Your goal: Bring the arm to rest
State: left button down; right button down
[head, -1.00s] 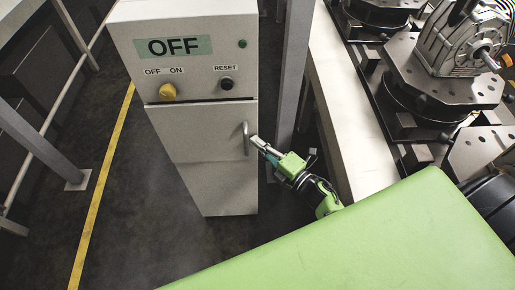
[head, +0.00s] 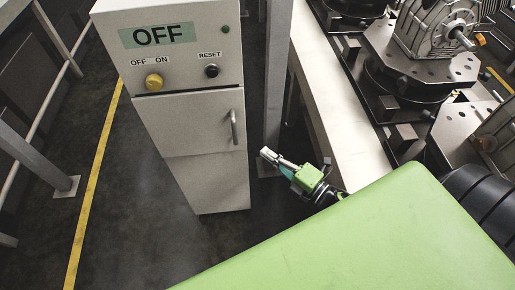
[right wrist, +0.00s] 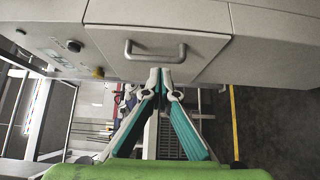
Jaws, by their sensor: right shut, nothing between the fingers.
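My right gripper (head: 268,154) is shut and empty, to the right of and below the handle (head: 233,127) of a grey control cabinet (head: 220,185). In the head view the fingertips are apart from the handle. In the right wrist view the two fingers (right wrist: 160,78) meet at their tips just below the handle (right wrist: 155,50) in the picture. The cabinet's lower door (head: 190,122) looks closed. My left gripper is not in view.
The cabinet shows an OFF sign (head: 157,35), a yellow knob (head: 154,82) and a black reset button (head: 212,71). A grey post (head: 277,80) and the conveyor's pale edge (head: 345,100) stand close to my right arm. A fixture with a motor housing (head: 437,30) is at upper right.

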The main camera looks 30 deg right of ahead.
jog(key=s+d+f+m+g+h, duration=0.1)
jog(key=s+f+m+g+h, duration=0.35)
jog(key=f, duration=0.95)
jog(key=s+d+f+m+g+h, duration=0.15)
jog(key=s+f+m, duration=0.6)
jog(key=f, duration=0.75)
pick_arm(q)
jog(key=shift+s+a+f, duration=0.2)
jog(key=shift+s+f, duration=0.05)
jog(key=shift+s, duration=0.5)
pick_arm(e)
jog(key=s+a+f+m+g, duration=0.2)
jog(key=s+f+m+g, duration=0.2)
jog(key=s, duration=0.9)
jog(key=s+a+f+m+g, duration=0.2)
jog(key=s+f+g, duration=0.3)
jog(key=s+f, duration=0.6)
jog(key=shift+s+m+g, duration=0.4)
jog(key=shift+s+m, duration=0.5)
jog(key=shift+s, duration=0.1)
